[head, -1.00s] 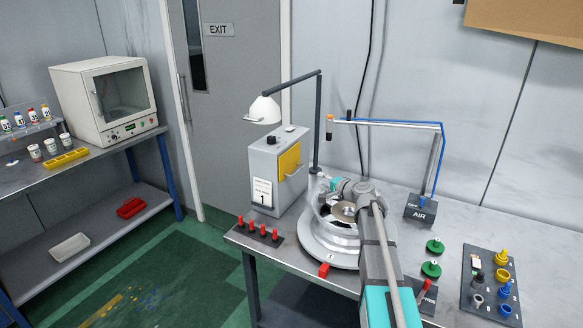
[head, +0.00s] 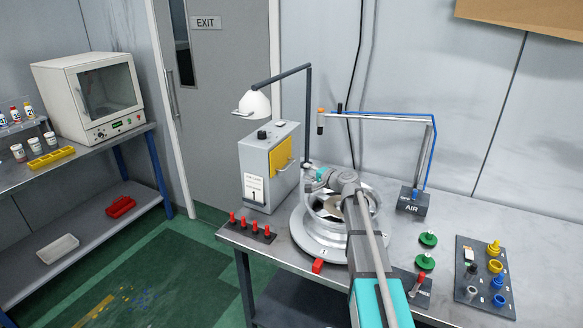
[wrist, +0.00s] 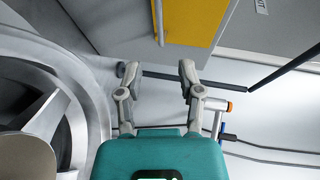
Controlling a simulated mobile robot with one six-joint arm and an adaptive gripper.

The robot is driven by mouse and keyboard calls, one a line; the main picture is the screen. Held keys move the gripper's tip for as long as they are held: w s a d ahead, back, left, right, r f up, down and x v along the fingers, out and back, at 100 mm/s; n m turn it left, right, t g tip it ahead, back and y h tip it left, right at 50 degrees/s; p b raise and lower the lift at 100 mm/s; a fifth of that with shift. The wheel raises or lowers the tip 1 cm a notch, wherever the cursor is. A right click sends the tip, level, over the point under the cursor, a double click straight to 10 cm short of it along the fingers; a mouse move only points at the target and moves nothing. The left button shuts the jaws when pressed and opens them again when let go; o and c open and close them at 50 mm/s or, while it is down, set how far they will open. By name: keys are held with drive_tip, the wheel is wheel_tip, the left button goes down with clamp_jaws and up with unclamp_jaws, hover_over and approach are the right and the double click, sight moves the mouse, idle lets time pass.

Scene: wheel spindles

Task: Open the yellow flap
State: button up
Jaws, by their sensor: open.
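The yellow flap (head: 281,157) is on the side of a grey box (head: 256,163) on the bench, and it looks closed. A thin pale handle bar stands out from it. In the wrist view the flap (wrist: 197,18) is at the top, with its handle (wrist: 159,22) hanging at its left edge. My gripper (wrist: 157,72) is open and empty, its two fingers spread below the flap in that view and apart from the handle. In the head view my arm reaches over the round machine, and the fingertips are too small to make out.
The round metal machine (head: 308,239) is close under my arm. A lamp (head: 254,104) on a dark post rises beside the box. Red pegs (head: 253,228) stand at the bench's front left. An AIR stand (head: 412,203) with a blue hose is behind right.

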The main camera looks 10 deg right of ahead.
sight(290, 165)
drive_tip(key=b+x, duration=0.2)
drive_tip(key=x, duration=0.9)
clamp_jaws()
